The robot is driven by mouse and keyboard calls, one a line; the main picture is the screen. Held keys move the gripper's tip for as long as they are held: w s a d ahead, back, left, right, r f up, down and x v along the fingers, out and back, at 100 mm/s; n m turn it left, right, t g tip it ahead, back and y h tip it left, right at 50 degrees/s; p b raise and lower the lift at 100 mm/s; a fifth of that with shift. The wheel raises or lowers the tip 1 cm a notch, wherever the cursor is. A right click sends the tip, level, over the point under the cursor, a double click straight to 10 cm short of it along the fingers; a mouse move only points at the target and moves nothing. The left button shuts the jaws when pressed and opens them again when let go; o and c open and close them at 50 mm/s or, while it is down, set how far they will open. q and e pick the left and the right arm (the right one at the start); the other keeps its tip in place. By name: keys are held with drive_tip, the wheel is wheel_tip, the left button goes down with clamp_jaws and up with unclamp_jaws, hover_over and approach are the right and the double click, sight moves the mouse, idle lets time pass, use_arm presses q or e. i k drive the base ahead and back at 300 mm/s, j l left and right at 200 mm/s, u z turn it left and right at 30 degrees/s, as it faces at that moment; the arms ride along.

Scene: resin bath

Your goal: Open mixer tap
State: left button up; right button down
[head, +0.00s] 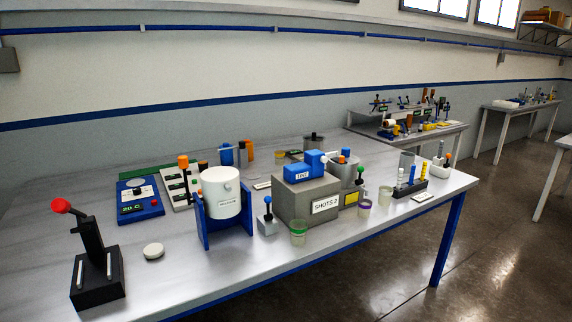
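A white drum (222,192) stands upright in a blue cradle (240,228) near the middle of the metal bench; its label is too small to read for certain. Just right of it, a small lever with a blue knob (268,200) stands upright on a grey block (267,226). Neither of my grippers is in view.
A grey box (293,205) labelled "SHOTS 2" carries a blue unit. A black stand with a red-knobbed lever (62,206) is at the front left, near a white puck (153,251). Cups (298,236) stand along the front edge. The bench's far left is clear.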

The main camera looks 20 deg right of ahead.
sight(360, 169)
drive_tip(key=i+l+u, duration=0.15)
drive_tip(key=l+u, duration=0.3)
drive_tip(key=l, duration=0.3)
drive_tip(key=l+u, duration=0.5)
drive_tip(key=l, duration=0.3)
drive_tip(key=l+u, duration=0.45)
drive_tip(key=l, duration=0.35)
drive_tip(key=k+l, duration=0.1)
drive_tip(key=l, duration=0.75)
drive_tip(key=k+l+u, duration=0.1)
drive_tip(key=l, duration=0.35)
drive_tip(key=k+l, duration=0.15)
drive_tip(key=l, duration=0.3)
drive_tip(key=k+l, duration=0.1)
drive_tip(key=l, duration=0.3)
drive_tip(key=k+l+u, duration=0.1)
drive_tip(key=l, duration=0.35)
drive_tip(key=k+l, duration=0.1)
drive_tip(key=l, duration=0.3)
drive_tip(key=k+l, duration=0.15)
drive_tip(key=l, duration=0.25)
